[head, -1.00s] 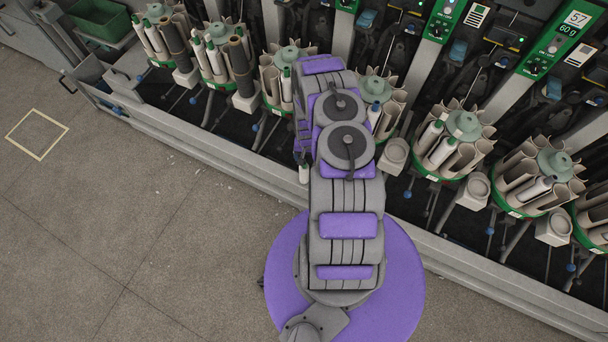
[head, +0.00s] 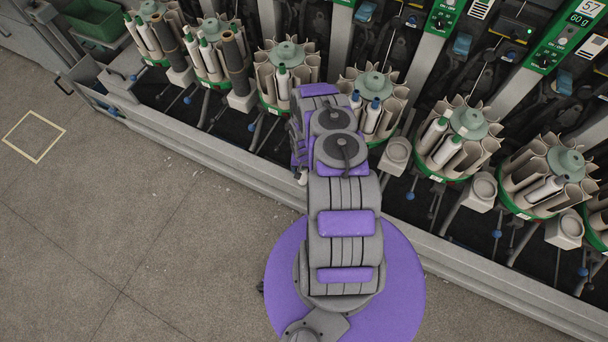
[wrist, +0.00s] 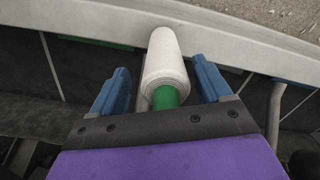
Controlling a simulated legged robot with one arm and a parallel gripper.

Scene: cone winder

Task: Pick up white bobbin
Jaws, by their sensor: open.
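The white bobbin (wrist: 165,62) has a green end (wrist: 165,97) that faces my gripper in the wrist view. My gripper (wrist: 160,70) is open, with one blue finger on each side of the bobbin. The bobbin lies between the fingers, with a narrow gap visible on the right side. In the head view only a small white part of the bobbin (head: 302,178) shows beside my arm, by the machine's front rail.
A row of round carousels (head: 371,84) with pale pockets holds several other white bobbins. Small grey cups (head: 397,150) stand between them. A grey rail (head: 200,158) runs along the machine front. A green bin (head: 95,20) is at far left.

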